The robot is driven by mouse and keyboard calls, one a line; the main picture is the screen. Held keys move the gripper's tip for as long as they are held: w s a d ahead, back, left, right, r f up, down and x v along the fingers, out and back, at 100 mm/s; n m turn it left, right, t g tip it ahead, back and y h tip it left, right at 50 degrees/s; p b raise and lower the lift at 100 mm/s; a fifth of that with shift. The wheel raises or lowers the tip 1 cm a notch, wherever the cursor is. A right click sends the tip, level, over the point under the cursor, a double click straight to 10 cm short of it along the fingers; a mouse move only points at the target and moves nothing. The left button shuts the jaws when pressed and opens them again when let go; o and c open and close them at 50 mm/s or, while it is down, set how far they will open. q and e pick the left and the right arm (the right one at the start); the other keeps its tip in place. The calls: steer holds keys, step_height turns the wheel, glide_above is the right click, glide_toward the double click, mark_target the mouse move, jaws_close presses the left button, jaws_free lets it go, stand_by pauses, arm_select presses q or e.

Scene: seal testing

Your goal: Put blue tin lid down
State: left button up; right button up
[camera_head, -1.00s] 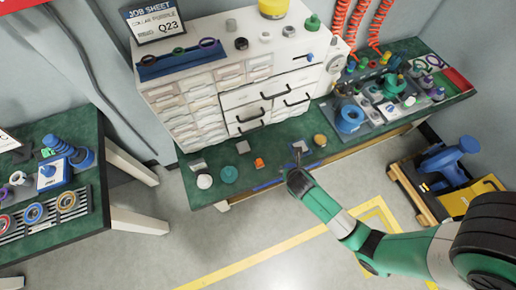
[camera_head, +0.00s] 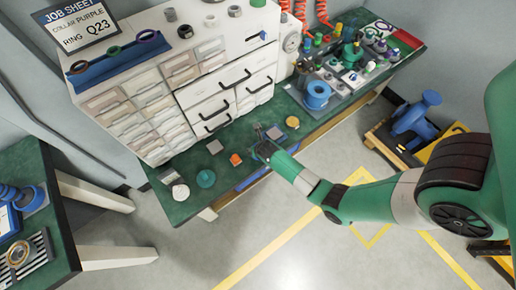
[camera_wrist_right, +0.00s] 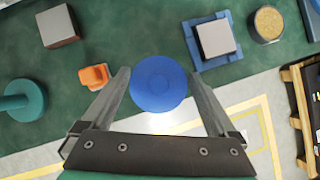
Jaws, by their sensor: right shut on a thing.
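The blue tin lid (camera_wrist_right: 158,84) is a round, flat blue disc. In the right wrist view it sits between the fingertips of my right gripper (camera_wrist_right: 158,78), which is shut on it. In the head view my right gripper (camera_head: 261,140) is over the front part of the green bench, and I cannot make out the lid there. The wrist view shows green bench top beyond the lid and pale floor on its near side. The lid's height above the bench is hard to tell. My left gripper is not in view.
Around the lid are an orange piece (camera_wrist_right: 94,76), a grey block (camera_wrist_right: 58,26), a teal round part (camera_wrist_right: 22,100), a blue square pad (camera_wrist_right: 227,60) bearing a grey block, and a gold-topped tin (camera_wrist_right: 268,24). Drawers (camera_head: 218,88) stand behind. Bare green bench lies between the blocks.

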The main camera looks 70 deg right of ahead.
steer(key=shift+w+d+f, duration=0.25)
steer(key=shift+f, duration=0.05)
steer(key=shift+d+f, duration=0.1)
steer(key=shift+f, duration=0.15)
steer(key=f+b, duration=0.2)
steer(key=f, duration=0.1)
steer(key=shift+w+d+f+b, duration=0.2)
steer(key=shift+w+f+b, duration=0.05)
steer(key=shift+f+b, duration=0.15)
steer(key=shift+r, duration=0.2)
